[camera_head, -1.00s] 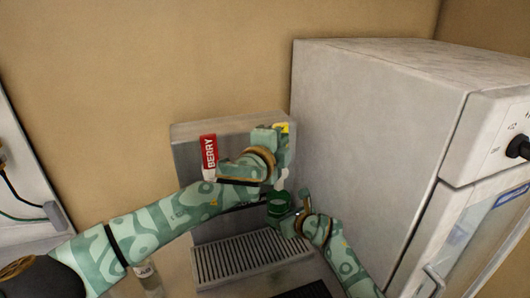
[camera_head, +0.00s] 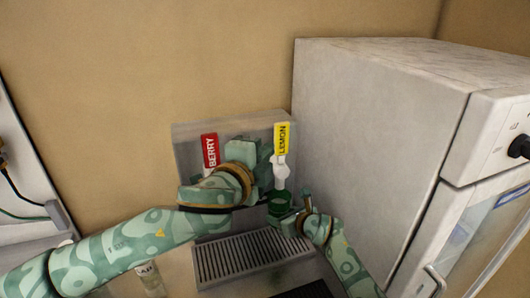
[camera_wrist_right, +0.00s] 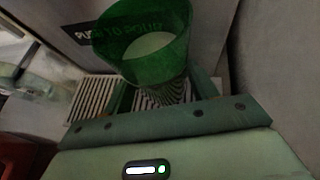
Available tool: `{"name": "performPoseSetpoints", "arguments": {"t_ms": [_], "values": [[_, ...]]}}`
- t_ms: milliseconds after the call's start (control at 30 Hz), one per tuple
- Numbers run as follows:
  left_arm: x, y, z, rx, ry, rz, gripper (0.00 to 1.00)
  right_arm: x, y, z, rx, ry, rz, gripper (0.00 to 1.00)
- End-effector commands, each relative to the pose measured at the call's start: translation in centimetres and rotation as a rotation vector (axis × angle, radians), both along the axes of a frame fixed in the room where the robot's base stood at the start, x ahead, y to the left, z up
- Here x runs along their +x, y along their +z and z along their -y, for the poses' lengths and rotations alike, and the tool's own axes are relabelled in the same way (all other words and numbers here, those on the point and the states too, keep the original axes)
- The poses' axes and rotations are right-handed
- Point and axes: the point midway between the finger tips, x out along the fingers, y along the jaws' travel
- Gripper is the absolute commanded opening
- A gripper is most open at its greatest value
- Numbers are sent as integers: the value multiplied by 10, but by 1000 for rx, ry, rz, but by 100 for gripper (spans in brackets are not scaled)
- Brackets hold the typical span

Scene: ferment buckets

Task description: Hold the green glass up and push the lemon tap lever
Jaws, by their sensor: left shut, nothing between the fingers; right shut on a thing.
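The yellow lemon tap lever (camera_head: 283,138) stands upright above a white tap (camera_head: 281,172) on the dispenser's right side. My left gripper (camera_head: 266,158) is shut and empty, just left of the lemon lever; whether it touches the lever cannot be told. The green glass (camera_head: 279,205) is upright below the lemon tap. My right gripper (camera_head: 298,212) is shut on the glass from the right and holds it above the drip grate. In the right wrist view the glass (camera_wrist_right: 145,40) stands between the fingers (camera_wrist_right: 165,92), with a pale round surface inside it.
The red berry lever (camera_head: 209,150) is on the left of the grey dispenser (camera_head: 187,150). A slatted drip grate (camera_head: 250,255) lies below. A big pale appliance (camera_head: 375,140) stands close on the right. A small labelled container (camera_head: 150,280) is partly hidden by my left arm.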

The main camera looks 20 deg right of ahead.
Motion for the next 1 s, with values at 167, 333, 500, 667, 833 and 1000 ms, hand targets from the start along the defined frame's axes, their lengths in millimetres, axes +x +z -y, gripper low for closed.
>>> {"name": "performPoseSetpoints", "arguments": {"t_ms": [167, 333, 500, 667, 833, 1000], "values": [[0, 0, 0, 0, 0, 0, 0, 1, 1, 0, -1, 0, 3, 30], [0, 0, 0, 0, -1, 0, 0, 1, 1, 0, -1, 0, 3, 30], [0, 1, 0, 0, -1, 0, 0, 0, 1, 0, -1, 0, 3, 30], [0, 3, 0, -1, -1, 1, 0, -4, -1, 0, -1, 0, 1, 30], [0, 7, 0, 0, -1, 1, 0, -12, -6, -1, 0, 0, 2, 30], [-1, 10, 0, 0, -1, 3, 0, -20, -12, -1, -1, 0, 2, 30]]}}
